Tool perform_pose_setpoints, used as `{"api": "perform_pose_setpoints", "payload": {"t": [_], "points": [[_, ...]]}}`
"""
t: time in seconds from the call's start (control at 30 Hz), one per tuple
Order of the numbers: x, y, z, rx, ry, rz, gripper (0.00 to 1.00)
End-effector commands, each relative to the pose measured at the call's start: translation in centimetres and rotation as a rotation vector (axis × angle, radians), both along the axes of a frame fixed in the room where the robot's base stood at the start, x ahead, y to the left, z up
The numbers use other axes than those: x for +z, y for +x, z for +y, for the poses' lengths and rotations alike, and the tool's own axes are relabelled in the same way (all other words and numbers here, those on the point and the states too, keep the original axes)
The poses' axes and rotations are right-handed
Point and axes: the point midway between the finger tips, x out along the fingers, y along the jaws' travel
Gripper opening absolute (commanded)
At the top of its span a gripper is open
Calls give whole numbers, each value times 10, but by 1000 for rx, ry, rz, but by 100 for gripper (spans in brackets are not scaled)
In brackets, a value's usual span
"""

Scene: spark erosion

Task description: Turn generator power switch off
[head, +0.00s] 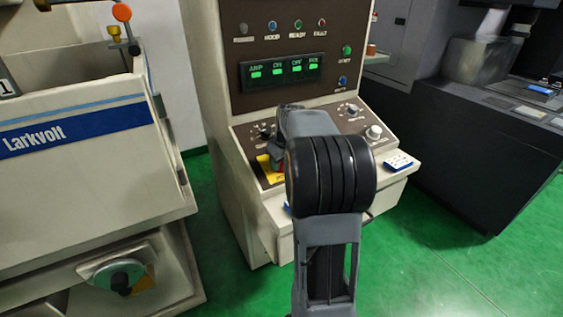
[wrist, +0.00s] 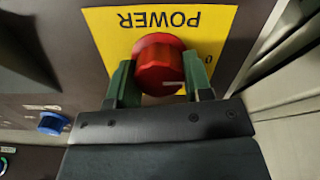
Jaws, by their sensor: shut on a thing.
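The power switch is a round red knob (wrist: 158,64) on a yellow plate (wrist: 205,30) marked POWER, which appears upside down in the wrist view. My gripper (wrist: 160,82) has a dark green finger on each side of the knob and is shut on it. A light pointer line shows on the knob's lower right, near a partly hidden 0 mark. In the head view the yellow plate (head: 266,168) shows at the left of the sloping panel of the generator cabinet (head: 225,95). My arm covers most of the knob there.
A blue knob (wrist: 52,123) sits on the panel near my gripper. A display (head: 285,70) with green readings and several lamps is above. A Larkvolt machine (head: 85,150) stands left, a dark machine (head: 480,130) right. Green floor (head: 440,270) is clear at lower right.

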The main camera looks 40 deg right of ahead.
Motion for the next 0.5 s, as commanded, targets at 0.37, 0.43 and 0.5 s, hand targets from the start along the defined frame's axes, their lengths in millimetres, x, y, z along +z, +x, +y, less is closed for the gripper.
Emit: {"api": "perform_pose_setpoints", "payload": {"t": [0.37, 0.43, 0.5], "points": [[-6, -2, 1, 13, 2, 15, 23], [-6, -2, 1, 13, 2, 16, 23], [-6, -2, 1, 12, 2, 16, 52]]}}
